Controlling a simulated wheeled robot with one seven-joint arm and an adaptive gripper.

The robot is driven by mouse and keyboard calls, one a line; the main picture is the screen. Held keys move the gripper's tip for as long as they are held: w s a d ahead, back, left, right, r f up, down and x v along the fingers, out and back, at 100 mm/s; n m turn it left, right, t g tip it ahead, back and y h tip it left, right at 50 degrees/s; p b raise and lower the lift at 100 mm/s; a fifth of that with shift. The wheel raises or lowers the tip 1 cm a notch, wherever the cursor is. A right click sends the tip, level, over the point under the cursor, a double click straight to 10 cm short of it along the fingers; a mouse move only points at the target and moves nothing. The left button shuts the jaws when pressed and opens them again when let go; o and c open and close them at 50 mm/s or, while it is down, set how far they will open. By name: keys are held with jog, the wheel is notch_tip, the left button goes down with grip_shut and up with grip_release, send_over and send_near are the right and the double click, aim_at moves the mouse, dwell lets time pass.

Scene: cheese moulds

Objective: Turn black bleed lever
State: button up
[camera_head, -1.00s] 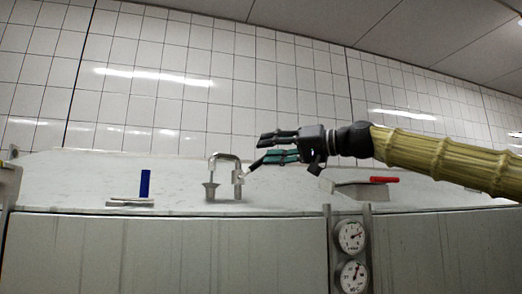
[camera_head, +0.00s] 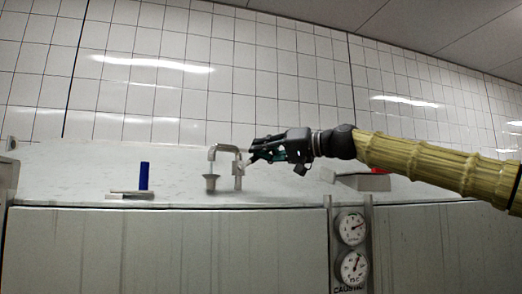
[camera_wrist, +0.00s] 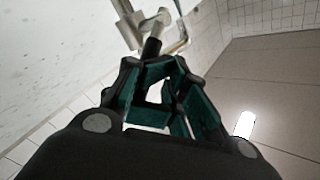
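The black bleed lever (camera_wrist: 152,47) shows in the wrist view as a short dark stub at the metal fitting, right at my fingertips. In the head view it is mostly hidden by the fingers. The bent metal pipe fitting (camera_head: 224,149) stands on the pale sloped top, left of my gripper. My gripper (camera_head: 252,156) reaches in from the right, its fingers drawn together around the lever's end. In the wrist view my gripper (camera_wrist: 155,65) shows teal-lined fingers closed in at the lever, whose tip they partly cover.
A grey block (camera_head: 362,182) with a red part lies under my forearm. Two round gauges (camera_head: 353,229) are on the front. Tiled wall (camera_head: 300,85) rises behind.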

jog(key=shift+o, duration=1.3)
jog(key=shift+w+d+f, duration=0.2)
jog(key=shift+w+d, duration=0.05)
jog(key=shift+w, duration=0.05)
jog(key=shift+w+d+f, duration=0.1)
jog(key=shift+w+f, duration=0.05)
jog(key=shift+w, duration=0.25)
jog(key=shift+s, duration=0.1)
jog(key=f+b+v, duration=0.1)
jog(key=b+v, duration=0.2)
jog(key=v, duration=0.9)
jog(key=shift+b, duration=0.35)
